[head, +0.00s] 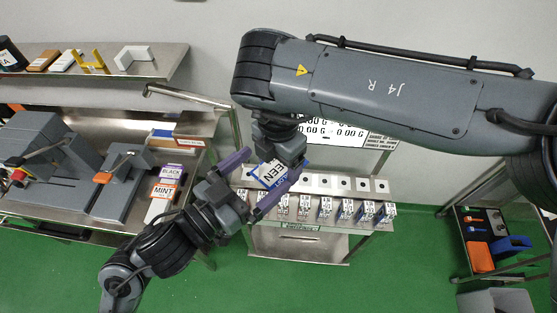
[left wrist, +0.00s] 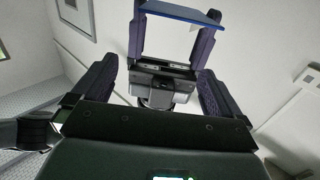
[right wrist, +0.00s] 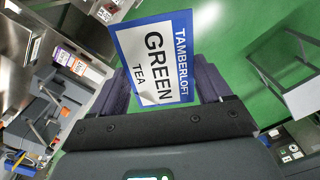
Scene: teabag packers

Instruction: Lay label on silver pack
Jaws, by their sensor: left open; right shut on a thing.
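The label (right wrist: 157,55) is a white card with a blue border reading "TAMBERLOFT GREEN TEA". My right gripper (right wrist: 160,82) is shut on it; it shows tilted in the head view (head: 270,174) and as a thin blue edge in the left wrist view (left wrist: 180,12). My left gripper (head: 273,165) is open, its purple fingers spread on either side of the label and right gripper in the head view. In the left wrist view the right gripper (left wrist: 170,45) is ahead, between the open left fingers. I cannot make out a silver pack in any view.
At left, a steel bench (head: 110,225) bears grey machines and packs marked BLACK (head: 171,170) and MINT (head: 163,191). A rack (head: 300,245) with several small cards stands behind the grippers. A shelf (head: 150,65) is back left, a cart (head: 485,270) right. Green floor is open in front.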

